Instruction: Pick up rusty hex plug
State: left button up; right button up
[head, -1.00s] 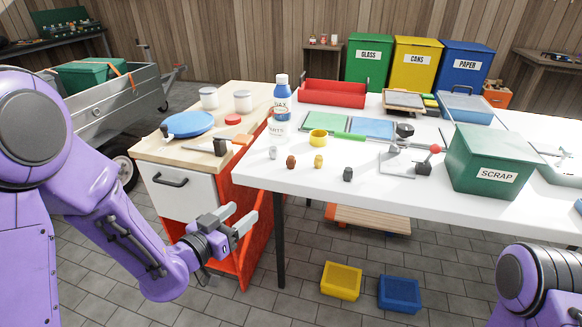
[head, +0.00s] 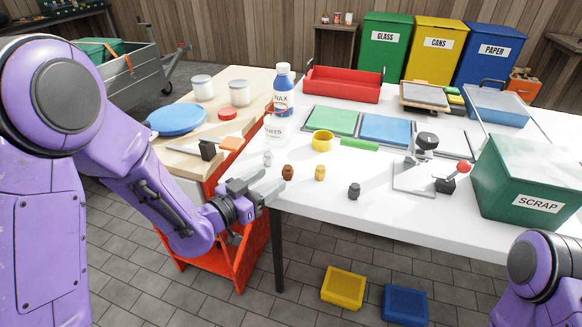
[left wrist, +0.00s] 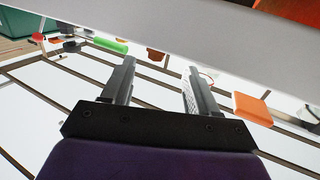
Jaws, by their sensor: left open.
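The rusty hex plug (head: 288,172) is a small brown piece near the front left edge of the white table (head: 430,226). It stands between a pale grey plug (head: 268,158) and a yellow one (head: 320,173); a dark grey plug (head: 354,191) is farther right. My left gripper (head: 272,185) is open and empty at the table's left front corner, just left of and nearer than the rusty plug. In the left wrist view a small brown piece (left wrist: 155,54), likely that plug, shows beyond the open fingers (left wrist: 160,72). My right gripper is out of view.
A wooden-topped cabinet (head: 190,155) adjoins at left.

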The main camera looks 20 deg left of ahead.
aim_at(283, 171)
pick_arm(q)
jog(key=x, duration=0.7)
jog(key=shift+d+r+p, duration=0.25)
jog(key=shift+d+p, duration=0.05)
jog(key=shift+p, duration=0.05)
jog(key=c, duration=1)
